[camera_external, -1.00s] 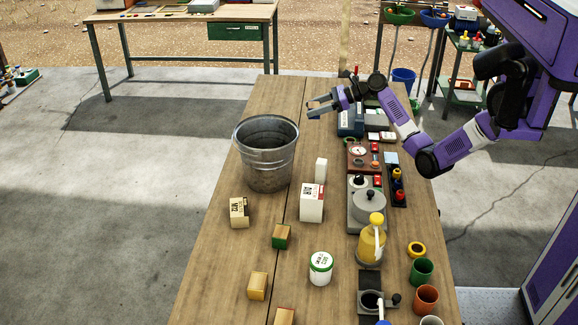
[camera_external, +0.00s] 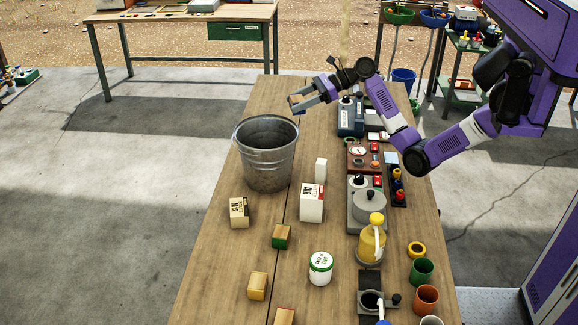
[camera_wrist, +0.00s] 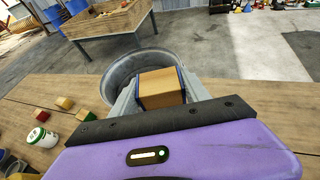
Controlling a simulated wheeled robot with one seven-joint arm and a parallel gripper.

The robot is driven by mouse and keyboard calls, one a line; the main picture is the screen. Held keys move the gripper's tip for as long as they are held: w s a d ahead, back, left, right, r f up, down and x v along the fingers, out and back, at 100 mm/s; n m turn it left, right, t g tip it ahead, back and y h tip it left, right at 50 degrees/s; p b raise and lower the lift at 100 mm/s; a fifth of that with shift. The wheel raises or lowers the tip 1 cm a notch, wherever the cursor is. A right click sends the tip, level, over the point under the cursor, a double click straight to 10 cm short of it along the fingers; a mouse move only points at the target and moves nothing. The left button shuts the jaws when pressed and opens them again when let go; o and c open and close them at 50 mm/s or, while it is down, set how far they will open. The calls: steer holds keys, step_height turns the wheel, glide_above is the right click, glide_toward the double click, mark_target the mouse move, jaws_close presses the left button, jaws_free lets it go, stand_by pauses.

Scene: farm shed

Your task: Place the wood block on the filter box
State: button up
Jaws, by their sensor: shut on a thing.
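A wood block (camera_wrist: 162,88), brown with dark blue edges, sits between the fingers of my gripper (camera_wrist: 160,94) in the wrist view. In the external view my gripper (camera_external: 299,101) is shut on it, in the air just behind and right of the metal bucket's rim; the block is small there. A white box with a printed code (camera_external: 312,204) and a cream box marked M12 (camera_external: 239,213) stand on the table, well nearer the camera than my gripper. I cannot tell for sure which one is the filter box. Both tops look clear.
The tall metal bucket (camera_external: 266,170) stands between my gripper and the boxes. Small blocks (camera_external: 281,237) and a white jar (camera_external: 321,268) stand nearer the camera. The left table strip is mostly free.

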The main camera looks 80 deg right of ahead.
steer(key=s+a+r+n+g+y, duration=0.1)
steer(key=a+r+n+g+y, duration=0.25)
steer(key=a, duration=1.35)
steer(key=n+y, duration=0.2)
glide_above(313, 191)
steer(key=shift+h, duration=0.25)
step_height(313, 191, down, 11)
steer(key=shift+f+b, duration=0.1)
steer(key=shift+b, duration=0.3)
steer(key=shift+t, duration=0.25)
steer(key=shift+f, duration=2.35)
steer(key=o, duration=1.4)
steer(key=shift+f, duration=0.15)
